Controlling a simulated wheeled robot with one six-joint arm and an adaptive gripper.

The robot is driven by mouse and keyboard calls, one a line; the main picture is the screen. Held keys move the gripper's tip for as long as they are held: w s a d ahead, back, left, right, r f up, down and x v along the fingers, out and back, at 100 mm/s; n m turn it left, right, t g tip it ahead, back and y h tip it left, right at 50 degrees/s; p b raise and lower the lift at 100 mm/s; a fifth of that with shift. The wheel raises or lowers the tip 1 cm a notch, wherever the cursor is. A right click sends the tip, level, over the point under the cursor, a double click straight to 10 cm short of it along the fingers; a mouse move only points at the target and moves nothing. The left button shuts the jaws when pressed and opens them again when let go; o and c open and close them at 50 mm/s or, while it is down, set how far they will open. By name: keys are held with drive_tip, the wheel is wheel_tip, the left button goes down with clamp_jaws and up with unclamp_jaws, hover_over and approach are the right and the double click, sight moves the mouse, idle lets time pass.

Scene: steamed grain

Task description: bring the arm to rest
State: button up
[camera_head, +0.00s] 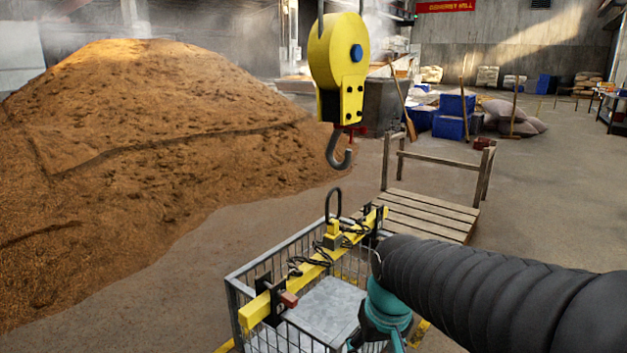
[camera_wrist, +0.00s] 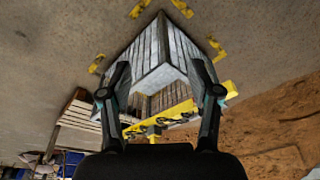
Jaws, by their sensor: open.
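My arm comes in from the right in the head view, and its end hangs over the right side of a wire cage (camera_head: 262,320). In the wrist view my gripper (camera_wrist: 160,82) has its two black fingers spread wide with nothing between them. The cage also shows in the wrist view (camera_wrist: 160,45), beyond the fingers. A yellow lifting beam (camera_head: 318,262) with a black loop on top lies across the cage. The fingertips are hidden in the head view.
A yellow hoist block (camera_head: 336,60) with an open hook (camera_head: 338,150) hangs above the beam, apart from its loop. A large brown grain heap (camera_head: 130,140) fills the left. A wooden pallet cart (camera_head: 430,212) stands behind the cage. Open floor (camera_head: 565,215) lies to the right.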

drive_tip(key=s+d+r+t+p, duration=0.1)
drive_tip(key=s+d+r, duration=0.1)
drive_tip(key=s, duration=0.3)
drive_tip(key=s+d+r+m+t+p, duration=0.1)
drive_tip(key=s+d+r+t, duration=0.1)
drive_tip(key=s, duration=0.4)
drive_tip(key=shift+s+d+r+m+h, duration=0.15)
drive_tip(key=shift+d+r+m+h, duration=0.15)
drive_tip(key=shift+d+r, duration=0.55)
drive_tip(key=shift+a+r, duration=0.1)
drive_tip(key=shift+a, duration=0.05)
